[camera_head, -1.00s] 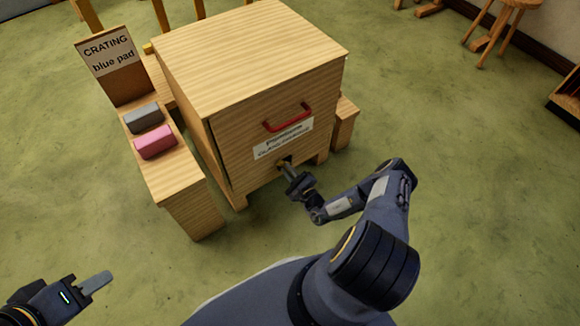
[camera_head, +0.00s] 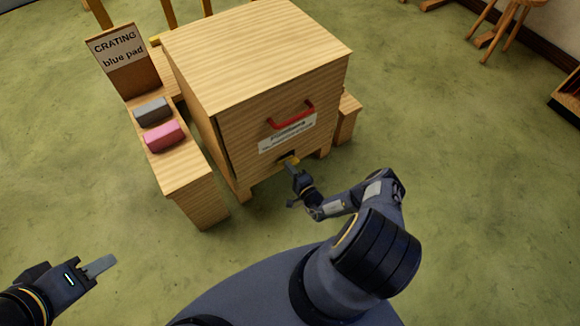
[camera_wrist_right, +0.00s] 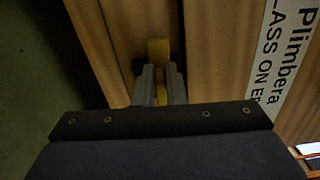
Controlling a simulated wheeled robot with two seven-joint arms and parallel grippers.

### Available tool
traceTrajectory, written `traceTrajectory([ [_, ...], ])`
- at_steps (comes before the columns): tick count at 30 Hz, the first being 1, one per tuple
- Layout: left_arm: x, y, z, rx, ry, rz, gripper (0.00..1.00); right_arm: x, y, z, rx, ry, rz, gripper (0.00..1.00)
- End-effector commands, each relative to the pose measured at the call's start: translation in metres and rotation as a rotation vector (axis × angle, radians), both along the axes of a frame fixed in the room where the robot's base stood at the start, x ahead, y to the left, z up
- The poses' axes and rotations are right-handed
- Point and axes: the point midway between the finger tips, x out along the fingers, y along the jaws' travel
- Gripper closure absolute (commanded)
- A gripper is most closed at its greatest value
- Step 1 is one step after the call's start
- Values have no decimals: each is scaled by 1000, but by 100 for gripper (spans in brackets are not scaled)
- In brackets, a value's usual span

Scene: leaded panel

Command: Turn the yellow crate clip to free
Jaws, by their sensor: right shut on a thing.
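The yellow crate clip (camera_head: 291,160) is on the lower front of the wooden crate (camera_head: 228,140), below the label. In the right wrist view the clip (camera_wrist_right: 158,50) shows as a yellow bar running between my fingers. My right gripper (camera_head: 295,168) is at the clip; in the wrist view its two grey fingers (camera_wrist_right: 160,88) are shut on it, one on each side. The clip's lower part is partly hidden by the fingers. My left gripper (camera_head: 100,266) is at the lower left, away from the crate; the gap between its fingers cannot be made out.
A red handle (camera_head: 291,115) and a white label (camera_head: 287,134) are on the crate front. A low wooden bench (camera_head: 190,180) at left holds a grey pad (camera_head: 152,110), a pink pad (camera_head: 164,135) and a "CRATING blue pad" sign (camera_head: 117,47). Green floor ahead is clear.

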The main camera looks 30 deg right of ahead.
Motion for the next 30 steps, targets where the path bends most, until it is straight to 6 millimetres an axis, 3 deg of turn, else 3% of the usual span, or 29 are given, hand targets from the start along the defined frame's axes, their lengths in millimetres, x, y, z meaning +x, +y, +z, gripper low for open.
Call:
traceTrajectory([
  [21, 0, 0, 3, 0, 0, 0, 64, -1, -2, -3, -75, -3, -3, 100],
  [22, 0, 0, 3, 0, 0, 0, 64, -1, -2, -3, -75, -3, -3, 86],
  [26, 0, 0, 3, 0, 0, 0, 64, -1, -2, -3, -74, -4, -3, 69],
  [30, 0, 0, 3, 0, 0, 0, 64, 0, -1, -2, -73, -5, -2, 67],
])
